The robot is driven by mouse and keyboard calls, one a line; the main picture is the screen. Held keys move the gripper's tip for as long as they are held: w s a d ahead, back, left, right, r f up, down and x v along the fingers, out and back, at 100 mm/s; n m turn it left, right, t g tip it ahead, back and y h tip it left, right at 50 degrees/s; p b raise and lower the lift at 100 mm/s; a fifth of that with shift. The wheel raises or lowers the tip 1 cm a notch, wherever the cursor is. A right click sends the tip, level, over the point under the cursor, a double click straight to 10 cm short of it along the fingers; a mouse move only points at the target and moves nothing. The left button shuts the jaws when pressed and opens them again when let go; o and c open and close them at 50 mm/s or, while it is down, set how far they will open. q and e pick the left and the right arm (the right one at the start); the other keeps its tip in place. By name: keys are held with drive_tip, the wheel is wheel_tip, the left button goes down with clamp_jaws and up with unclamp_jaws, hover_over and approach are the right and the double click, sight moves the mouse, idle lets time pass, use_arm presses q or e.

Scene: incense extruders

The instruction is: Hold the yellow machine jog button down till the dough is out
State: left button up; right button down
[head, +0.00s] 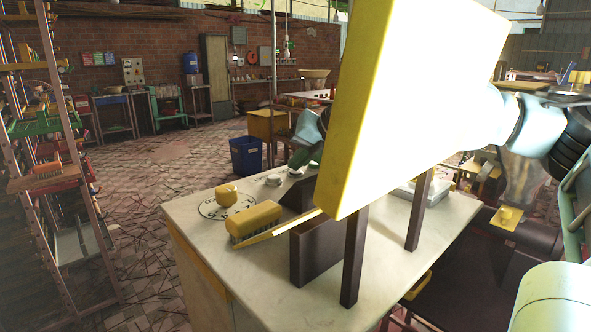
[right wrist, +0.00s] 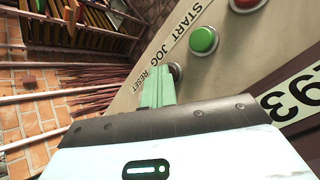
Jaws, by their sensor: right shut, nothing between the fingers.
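The machine's pale control panel (right wrist: 185,115) fills the right of the right wrist view, with START, JOG and RESET labels. A dark round button (right wrist: 176,69) sits beside the JOG label. My right gripper (right wrist: 158,88) is shut and empty, its green fingertips at that button and partly covering it. I cannot tell whether the button is pressed in. In the head view the large yellow housing (head: 347,130) stands close in front, and my right arm runs behind it from the right. I cannot make out any dough. My left gripper is not in view.
A green button (right wrist: 203,39) and a red button lie close to the fingertips. On the pale worktop (head: 190,225) are a yellow brush (head: 254,219) and a small yellow lump (head: 226,193). A blue bin (head: 246,156) stands behind; the tiled floor at left is open.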

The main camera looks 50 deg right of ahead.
sight(299, 173)
idle(0.8)
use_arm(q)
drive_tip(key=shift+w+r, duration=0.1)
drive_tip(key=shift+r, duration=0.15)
use_arm(e)
drive_tip(key=shift+r, duration=0.95)
drive_tip(key=shift+r+p, duration=1.3)
drive_tip(key=shift+r, duration=1.25)
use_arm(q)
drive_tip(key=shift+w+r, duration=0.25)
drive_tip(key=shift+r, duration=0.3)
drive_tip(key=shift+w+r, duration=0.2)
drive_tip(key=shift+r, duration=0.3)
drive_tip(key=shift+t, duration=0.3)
use_arm(e)
drive_tip(key=shift+f, duration=0.1)
